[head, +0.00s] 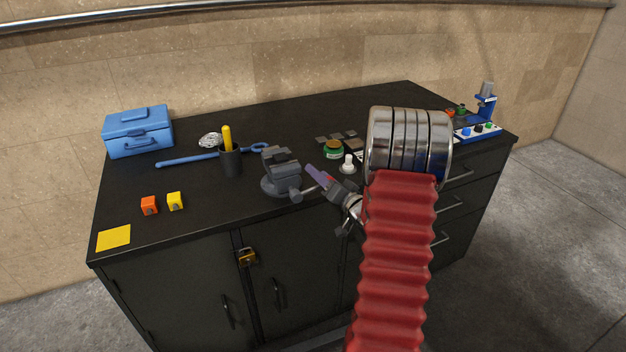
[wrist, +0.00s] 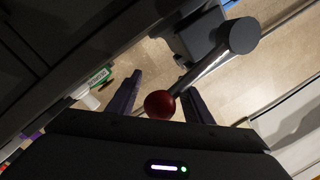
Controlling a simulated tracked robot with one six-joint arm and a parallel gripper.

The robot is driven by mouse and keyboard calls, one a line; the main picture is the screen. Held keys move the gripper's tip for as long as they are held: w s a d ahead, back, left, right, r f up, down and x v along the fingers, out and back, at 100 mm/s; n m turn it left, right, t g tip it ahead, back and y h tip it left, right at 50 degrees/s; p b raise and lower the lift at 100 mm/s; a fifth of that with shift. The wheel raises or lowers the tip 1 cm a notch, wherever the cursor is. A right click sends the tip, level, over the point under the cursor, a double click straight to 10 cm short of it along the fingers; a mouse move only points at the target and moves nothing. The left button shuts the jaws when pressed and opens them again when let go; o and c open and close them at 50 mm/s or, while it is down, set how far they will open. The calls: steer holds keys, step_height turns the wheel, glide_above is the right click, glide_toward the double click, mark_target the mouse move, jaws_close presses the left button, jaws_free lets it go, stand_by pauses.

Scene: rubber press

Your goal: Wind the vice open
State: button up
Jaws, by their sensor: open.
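The grey vice (head: 281,172) stands near the front edge of the black workbench. In the wrist view, its metal handle bar (wrist: 200,70) runs from a thick grey end (wrist: 236,36) to a red ball (wrist: 160,104). My gripper (head: 320,178) reaches in from the right, close beside the vice's handle end. In the wrist view my gripper (wrist: 162,85) has its two purple fingers apart, with the red ball showing between them. I cannot tell whether either finger touches the ball. In the head view my arm and gripper partly cover the handle.
On the bench (head: 215,205) are a blue toolbox (head: 138,132), a dark cup (head: 230,160), a blue rod (head: 188,158), an orange cube (head: 149,205) and a yellow cube (head: 175,201). A white knobbed piece (head: 347,165) and green tin (head: 333,151) stand behind my gripper. A padlock (head: 246,257) hangs on the front.

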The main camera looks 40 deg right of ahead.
jaws_close()
stand_by(0.5)
